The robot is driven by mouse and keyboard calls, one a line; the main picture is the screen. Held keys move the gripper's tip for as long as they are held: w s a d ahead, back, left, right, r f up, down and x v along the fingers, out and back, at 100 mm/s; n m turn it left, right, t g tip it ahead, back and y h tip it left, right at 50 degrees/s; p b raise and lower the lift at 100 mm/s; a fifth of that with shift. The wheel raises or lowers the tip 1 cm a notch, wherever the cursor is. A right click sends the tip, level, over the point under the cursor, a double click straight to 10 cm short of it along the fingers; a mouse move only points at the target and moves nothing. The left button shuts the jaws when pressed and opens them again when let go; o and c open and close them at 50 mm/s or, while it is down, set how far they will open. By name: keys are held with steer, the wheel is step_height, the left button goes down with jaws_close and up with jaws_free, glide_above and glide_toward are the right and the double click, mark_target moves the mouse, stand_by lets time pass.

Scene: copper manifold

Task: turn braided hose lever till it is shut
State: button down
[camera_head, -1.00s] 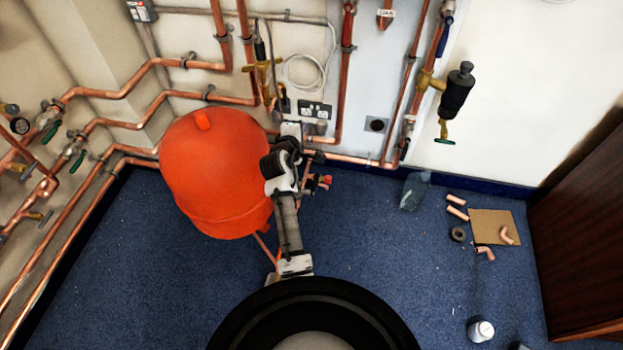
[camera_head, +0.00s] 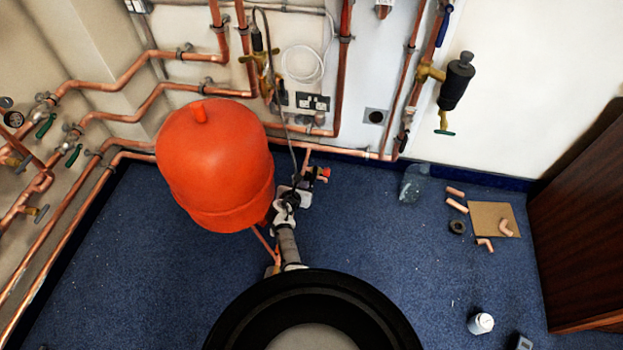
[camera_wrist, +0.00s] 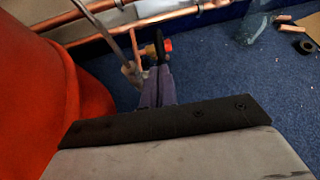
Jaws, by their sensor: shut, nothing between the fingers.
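The braided hose (camera_head: 283,110) is a thin grey line running down the wall to the right of the red vessel (camera_head: 213,165). It also shows in the wrist view (camera_wrist: 112,45), ending at a fitting (camera_wrist: 131,72) beside my gripper. My gripper (camera_wrist: 158,80) is shut and empty, pointing at the copper pipework with a red cap (camera_wrist: 168,45). A dark upright piece (camera_wrist: 159,46) stands just beyond my fingertips; I cannot tell whether it is the hose lever or whether I touch it. In the head view, my wrist hides part of the fitting, near the red cap (camera_head: 324,173).
The red vessel stands close on the left of my arm. Copper pipes (camera_head: 340,150) run along the wall behind. A clear bottle (camera_head: 414,183), a cardboard piece (camera_head: 488,211) and pipe offcuts lie on the blue carpet (camera_head: 390,260) to the right, with open floor between.

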mark_target(314, 173)
steer(key=b+x, duration=0.3)
steer(key=x, duration=0.4)
steer(key=shift+w+f+b, duration=0.25)
steer(key=shift+f+b, duration=0.05)
steer(key=shift+b, duration=0.05)
steer(key=shift+w+d+f+b, duration=0.2)
steer(key=shift+w+d+b, duration=0.1)
steer(key=shift+w, duration=0.2)
steer(key=shift+w+a+r, duration=0.1)
